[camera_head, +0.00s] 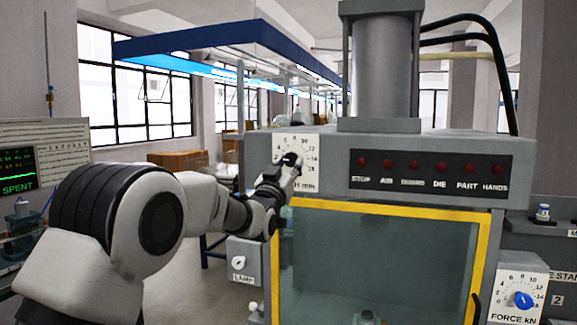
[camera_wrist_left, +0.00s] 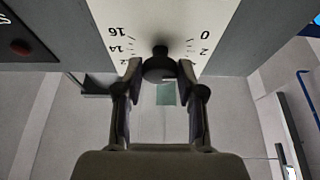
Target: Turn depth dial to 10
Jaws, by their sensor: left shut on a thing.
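The depth dial is a dark knob (camera_wrist_left: 159,64) on a white scale plate (camera_head: 293,144) at the upper left of the press front. In the head view my left gripper (camera_head: 290,162) reaches the knob and covers part of the plate. In the left wrist view my left gripper (camera_wrist_left: 159,72) has its two fingers on either side of the knob, shut on it. The wrist view shows 16, 14 and 12 on one side and 0 and 2 on the other. The knob's pointer cannot be made out. My right gripper does not show.
Right of the dial is a black panel (camera_head: 430,177) with several red lights. Below is a yellow-framed guard window (camera_head: 380,204). A LAMP switch (camera_head: 239,263) sits at lower left, a blue FORCE kN dial (camera_head: 522,299) at lower right.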

